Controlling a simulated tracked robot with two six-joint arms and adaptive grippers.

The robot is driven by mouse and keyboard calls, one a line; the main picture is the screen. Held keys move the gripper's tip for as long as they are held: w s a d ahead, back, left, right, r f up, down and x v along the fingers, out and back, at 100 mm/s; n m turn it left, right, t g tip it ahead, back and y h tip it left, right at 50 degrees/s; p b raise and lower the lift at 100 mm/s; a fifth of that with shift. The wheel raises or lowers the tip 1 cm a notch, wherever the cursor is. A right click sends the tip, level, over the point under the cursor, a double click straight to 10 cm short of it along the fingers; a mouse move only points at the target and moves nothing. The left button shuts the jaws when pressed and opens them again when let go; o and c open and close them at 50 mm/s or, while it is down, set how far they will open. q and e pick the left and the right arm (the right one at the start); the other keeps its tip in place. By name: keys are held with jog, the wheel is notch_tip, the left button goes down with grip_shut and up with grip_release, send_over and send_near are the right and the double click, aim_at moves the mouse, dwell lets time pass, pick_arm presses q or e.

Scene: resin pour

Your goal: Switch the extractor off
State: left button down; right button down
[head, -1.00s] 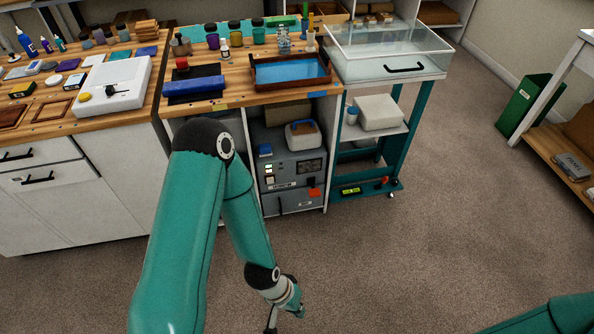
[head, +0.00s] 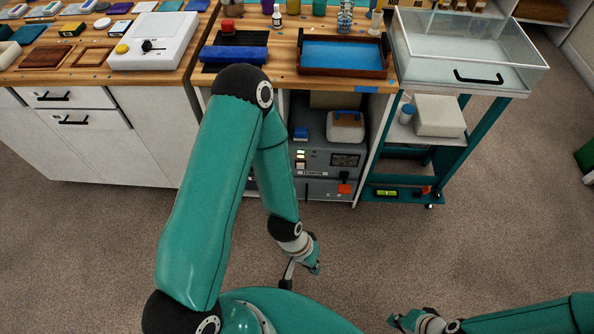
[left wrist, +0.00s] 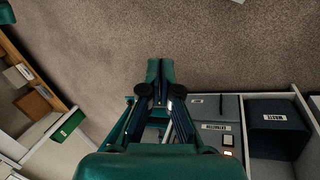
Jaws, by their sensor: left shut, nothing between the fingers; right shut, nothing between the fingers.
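The extractor (head: 318,159) is a grey box in the open bay under the wooden bench. Its front carries a name label, small lit switches (head: 300,158), a dark display (head: 345,160) and an orange-red patch (head: 345,188) lower down. My left gripper (head: 314,266) is shut and empty, low over the floor in front of the bay and apart from the extractor. In the left wrist view the shut fingers (left wrist: 159,65) point up the picture, with the extractor label (left wrist: 215,127) to their lower right. My right gripper (head: 396,319) is shut and empty at the bottom edge.
A teal cart (head: 377,195) with a clear-lidded tank stands right of the bay. White drawers (head: 110,145) are at left. A bin labelled waste (left wrist: 280,132) shows in the left wrist view. The carpet (head: 510,230) at right is clear.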

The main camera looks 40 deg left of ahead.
pick_arm(q)
jog(key=shift+f, duration=0.15)
jog(key=s+a+f+n+g+h+b, duration=0.1)
jog(key=a+f+n+g+h+b, duration=0.15)
jog(key=f+n+b, duration=1)
jog(key=w+a+f+n+t+h+b, duration=0.3)
jog(key=w+f+n+t+h+b, duration=0.2)
jog(key=w+f+n+b, duration=0.85)
jog(key=w+a+f+n+t+b, duration=0.1)
jog(key=w+a+n+t, duration=0.6)
jog(key=n, duration=0.5)
jog(key=w+a+n+t+y+b, duration=0.1)
jog(key=a+n+t+y+b, duration=0.1)
jog(key=a, duration=0.7)
jog(key=w+a+n+t+y+b, duration=0.2)
jog(key=a+n+t+y, duration=0.3)
jog(key=a+n, duration=0.3)
jog(key=shift+w+a+f+t+b, duration=0.25)
jog(key=shift+a+t+b, duration=0.1)
jog(key=shift+a+t, duration=0.45)
